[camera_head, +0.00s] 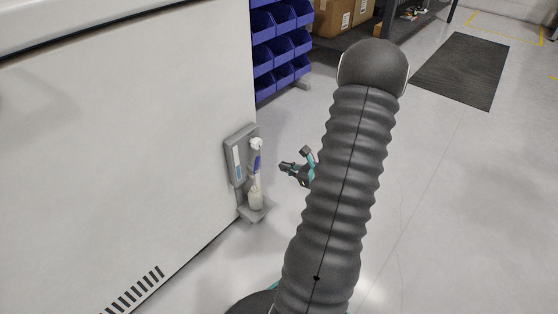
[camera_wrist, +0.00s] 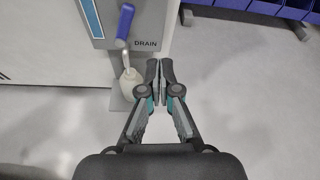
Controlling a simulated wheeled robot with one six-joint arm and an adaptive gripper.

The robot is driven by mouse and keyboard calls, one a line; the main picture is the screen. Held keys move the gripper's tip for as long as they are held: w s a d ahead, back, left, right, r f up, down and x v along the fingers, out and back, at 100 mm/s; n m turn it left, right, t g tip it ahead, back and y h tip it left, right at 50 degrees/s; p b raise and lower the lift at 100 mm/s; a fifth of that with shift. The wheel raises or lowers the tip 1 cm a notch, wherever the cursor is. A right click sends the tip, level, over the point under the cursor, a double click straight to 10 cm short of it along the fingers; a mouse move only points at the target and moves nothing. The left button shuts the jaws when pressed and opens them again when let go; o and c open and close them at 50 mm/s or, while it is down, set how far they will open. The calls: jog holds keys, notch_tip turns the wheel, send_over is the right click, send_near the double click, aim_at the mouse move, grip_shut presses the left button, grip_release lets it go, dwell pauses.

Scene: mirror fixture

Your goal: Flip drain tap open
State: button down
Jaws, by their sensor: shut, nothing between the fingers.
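The drain tap has a blue lever (camera_wrist: 125,21) on a grey panel (camera_wrist: 158,15) marked DRAIN in the wrist view. The lever stands roughly upright in that picture, above a pale bottle-shaped part (camera_wrist: 130,82). In the head view the blue lever (camera_head: 257,162) shows small on the panel (camera_head: 235,172) at the machine's corner. My gripper (camera_wrist: 160,68) is shut and empty, its fingertips close together to the right of the lever and apart from it. In the head view my gripper (camera_head: 298,160) hangs right of the panel, partly hidden by my arm.
A large white cabinet (camera_head: 120,130) fills the left of the head view, with a vent low on it. Blue bins (camera_head: 280,45) stand on a rack behind. Cardboard boxes (camera_head: 335,15) sit farther back. The floor right of the panel is clear, with a dark mat (camera_head: 465,70) beyond.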

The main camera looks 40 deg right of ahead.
jog(key=s, duration=0.3)
jog(key=shift+a+r, duration=0.15)
jog(key=shift+a, duration=0.15)
dwell(0.3)
